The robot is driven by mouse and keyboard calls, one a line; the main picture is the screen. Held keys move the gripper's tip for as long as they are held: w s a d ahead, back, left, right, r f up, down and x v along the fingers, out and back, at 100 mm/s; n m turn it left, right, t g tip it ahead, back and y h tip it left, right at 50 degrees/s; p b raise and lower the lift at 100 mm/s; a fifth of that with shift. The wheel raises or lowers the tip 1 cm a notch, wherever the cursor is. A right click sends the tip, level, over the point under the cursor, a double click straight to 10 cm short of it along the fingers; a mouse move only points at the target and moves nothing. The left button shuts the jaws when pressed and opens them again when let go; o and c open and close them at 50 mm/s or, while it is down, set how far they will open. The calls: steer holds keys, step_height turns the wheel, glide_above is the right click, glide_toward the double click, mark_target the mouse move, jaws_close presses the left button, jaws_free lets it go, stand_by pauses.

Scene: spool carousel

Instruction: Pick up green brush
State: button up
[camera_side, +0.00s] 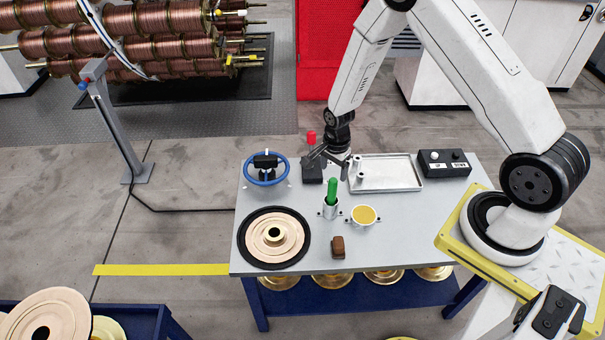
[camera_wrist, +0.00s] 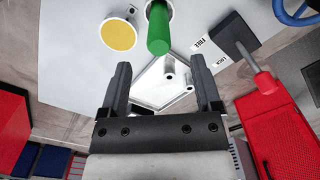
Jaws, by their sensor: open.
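The green brush (camera_side: 332,190) stands upright in a small metal holder (camera_side: 328,211) near the middle of the table in the side view. In the wrist view the green brush (camera_wrist: 159,30) shows at the top, beyond and between my fingertips. My gripper (camera_side: 327,158) is open and empty, above the table and behind the brush in the side view. Its two fingers (camera_wrist: 163,85) are spread apart in the wrist view, and neither touches the brush.
A cup of yellow material (camera_side: 364,215) stands right of the brush. A brown block (camera_side: 338,247) lies in front. A black-rimmed disc (camera_side: 250,245) and a blue wheel (camera_side: 266,177) are left. A metal tray (camera_side: 395,173), a black control box (camera_side: 444,163) and a red-topped lever (camera_side: 311,138) stand behind.

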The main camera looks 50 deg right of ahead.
mark_target(333, 180)
steer(key=shift+f, duration=1)
steer(key=shift+f, duration=0.1)
steer(key=shift+f, duration=2.45)
jaws_close()
